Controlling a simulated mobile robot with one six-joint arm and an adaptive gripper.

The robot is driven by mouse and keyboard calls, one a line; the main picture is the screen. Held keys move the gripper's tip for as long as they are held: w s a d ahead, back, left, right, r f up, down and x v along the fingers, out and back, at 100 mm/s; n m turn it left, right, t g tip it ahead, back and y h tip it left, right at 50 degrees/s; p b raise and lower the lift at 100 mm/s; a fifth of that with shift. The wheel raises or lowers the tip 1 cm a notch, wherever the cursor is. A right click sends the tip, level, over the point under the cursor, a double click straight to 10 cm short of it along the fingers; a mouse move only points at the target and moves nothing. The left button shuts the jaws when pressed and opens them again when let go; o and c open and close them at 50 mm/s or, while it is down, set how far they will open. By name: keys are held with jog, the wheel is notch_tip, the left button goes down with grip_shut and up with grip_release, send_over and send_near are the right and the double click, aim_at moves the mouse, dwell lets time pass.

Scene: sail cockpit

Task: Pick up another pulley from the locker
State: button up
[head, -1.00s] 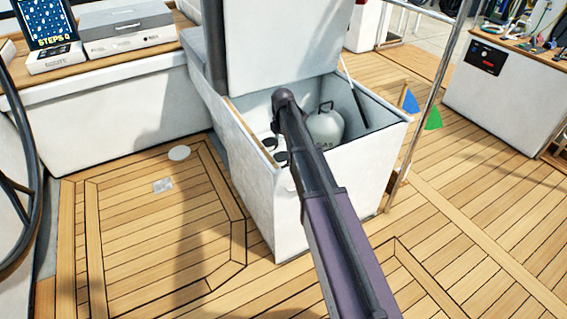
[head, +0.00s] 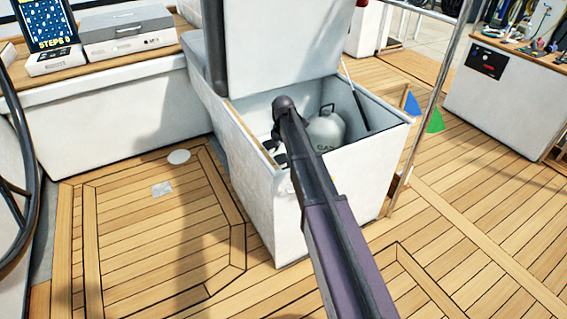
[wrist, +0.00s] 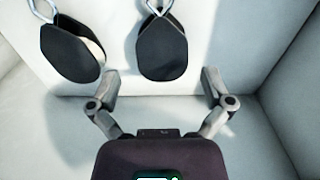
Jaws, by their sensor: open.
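In the wrist view two dark pulleys with metal shackles hang against the white locker wall. One pulley (wrist: 162,52) is near the middle, beyond the gap of my gripper (wrist: 160,82). The other pulley (wrist: 70,52) is at the left, beyond the left finger. My gripper is open, its fingers spread wide, with nothing between them. In the head view my arm reaches down into the open white locker (head: 338,188).
A grey gas bottle (head: 326,131) stands in the locker, right of my arm. The raised lid (head: 275,45) stands behind the opening, with a strut at its right. A steel post (head: 432,95) rises by the locker's right side. A steering wheel is at far left.

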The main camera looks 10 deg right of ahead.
aim_at(283, 158)
jog(key=shift+s+f+b, duration=0.15)
jog(key=shift+f+b, duration=1.7)
jog(key=shift+f, duration=0.3)
jog(key=c, duration=1)
